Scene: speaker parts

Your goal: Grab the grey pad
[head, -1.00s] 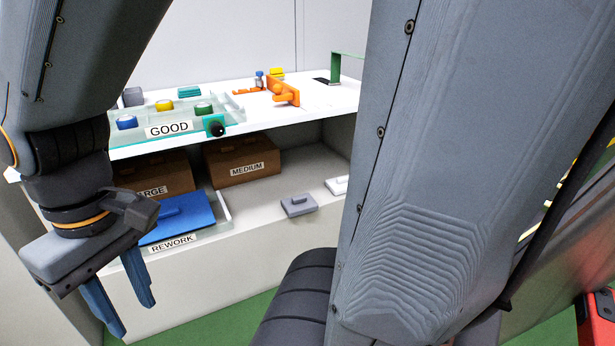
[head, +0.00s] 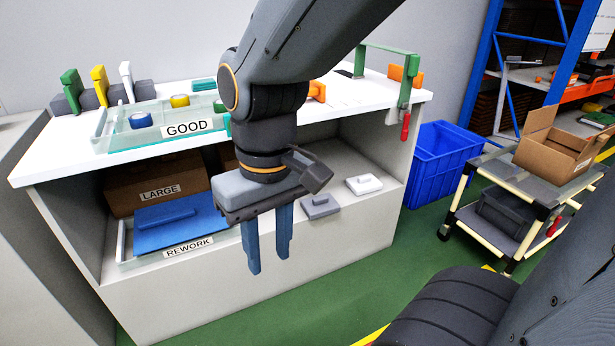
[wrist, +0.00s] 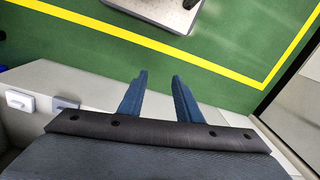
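The grey pad (head: 320,206), a flat block with a raised grip on top, lies on the lower shelf of the white bench. A white pad (head: 364,184) of like shape lies to its right. In the wrist view the grey pad (wrist: 64,103) and the white pad (wrist: 19,100) show at the left edge. My gripper (head: 268,262) points down with its two blue fingers apart and nothing between them. It appears left of the grey pad in the head view, in front of the shelf's front edge.
A LARGE box (head: 125,192) stands behind. The GOOD tray (head: 103,133) is on the worktop. A blue crate (head: 436,170) and a cart (head: 545,168) stand right. Green floor lies in front.

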